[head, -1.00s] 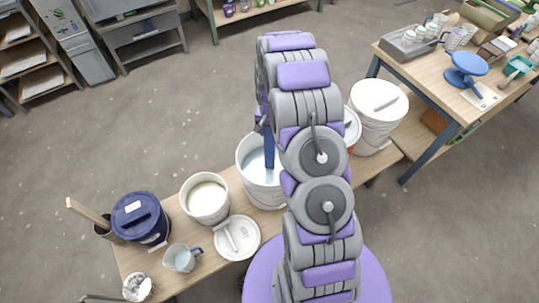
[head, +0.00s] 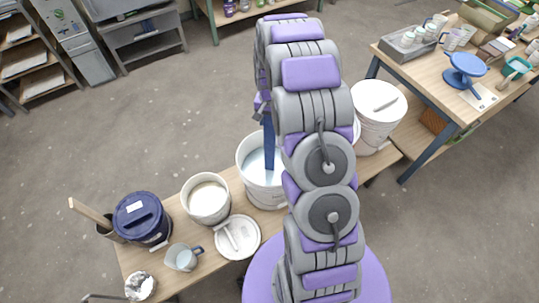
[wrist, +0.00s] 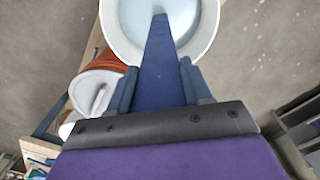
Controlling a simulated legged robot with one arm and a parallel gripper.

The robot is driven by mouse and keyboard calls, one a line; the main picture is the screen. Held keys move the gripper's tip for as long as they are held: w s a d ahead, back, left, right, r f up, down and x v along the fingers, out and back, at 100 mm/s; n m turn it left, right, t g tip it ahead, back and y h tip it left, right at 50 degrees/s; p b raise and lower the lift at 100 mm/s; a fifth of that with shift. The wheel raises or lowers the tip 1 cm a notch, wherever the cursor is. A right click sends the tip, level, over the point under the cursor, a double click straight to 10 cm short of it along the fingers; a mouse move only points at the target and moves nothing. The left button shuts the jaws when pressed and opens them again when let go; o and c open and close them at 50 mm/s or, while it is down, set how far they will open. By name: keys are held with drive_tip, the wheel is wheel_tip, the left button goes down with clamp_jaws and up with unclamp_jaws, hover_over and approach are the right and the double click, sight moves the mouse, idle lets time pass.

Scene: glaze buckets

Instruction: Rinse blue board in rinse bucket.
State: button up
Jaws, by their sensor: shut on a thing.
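My gripper (wrist: 158,64) is shut on the blue board (wrist: 162,52), a long dark blue strip held between its two fingers. The board also shows in the head view (head: 269,148), hanging steeply, its lower end inside the outline of the white rinse bucket (head: 251,182). The bucket holds pale blue water and shows at the top of the wrist view (wrist: 113,35). The board's tip overlaps the water; I cannot tell how deep it reaches. In the head view my arm hides most of the gripper and the bucket's right side.
Left of the rinse bucket stand a white bucket of cream glaze (head: 208,200), a white lid (head: 238,238), a pitcher (head: 183,257) and a navy lidded bucket (head: 142,222). A lidded white bucket (head: 377,125) stands to the right. Floor behind the bench is clear.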

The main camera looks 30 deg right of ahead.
wheel_tip(320, 180, up, 16)
drive_tip(key=p, duration=0.3)
drive_tip(key=shift+f, duration=0.15)
idle(0.8)
idle(0.8)
wheel_tip(320, 180, up, 5)
drive_tip(key=shift+f+p, duration=0.1)
drive_tip(key=shift+p, duration=0.8)
